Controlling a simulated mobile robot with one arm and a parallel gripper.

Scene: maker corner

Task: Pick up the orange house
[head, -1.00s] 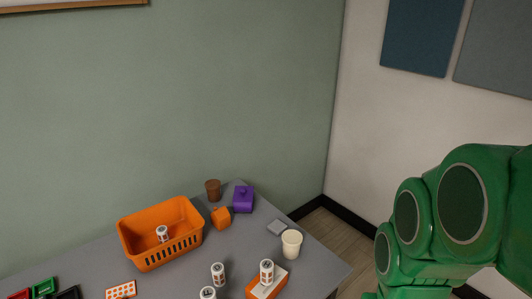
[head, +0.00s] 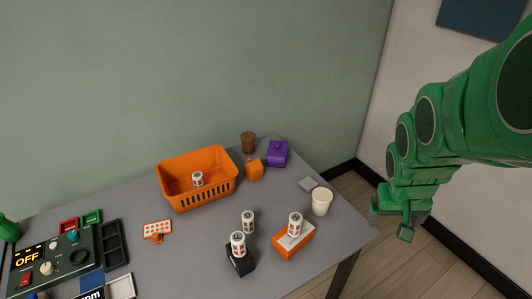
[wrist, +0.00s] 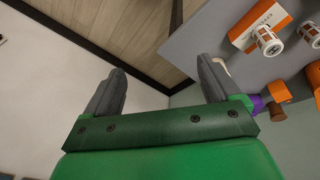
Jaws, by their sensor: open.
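The small orange block that looks like the orange house (head: 254,169) stands at the back of the grey table, right of the orange basket and in front of a purple box. Its detail is too small to read. In the wrist view an orange shape (wrist: 278,90) at the right edge appears to be it. My gripper (head: 402,219) is right of the table in the head view, well apart from the house. In the wrist view its two grey fingers (wrist: 163,75) are spread, with nothing between them.
Around the house are the orange basket (head: 208,202), brown cup (head: 248,143) and purple box (head: 278,155). A cream cup (head: 321,203) and orange-and-white box (head: 291,244) stand near the table's right edge. A control panel (head: 62,262) lies left. The table (head: 185,252) has bare patches between.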

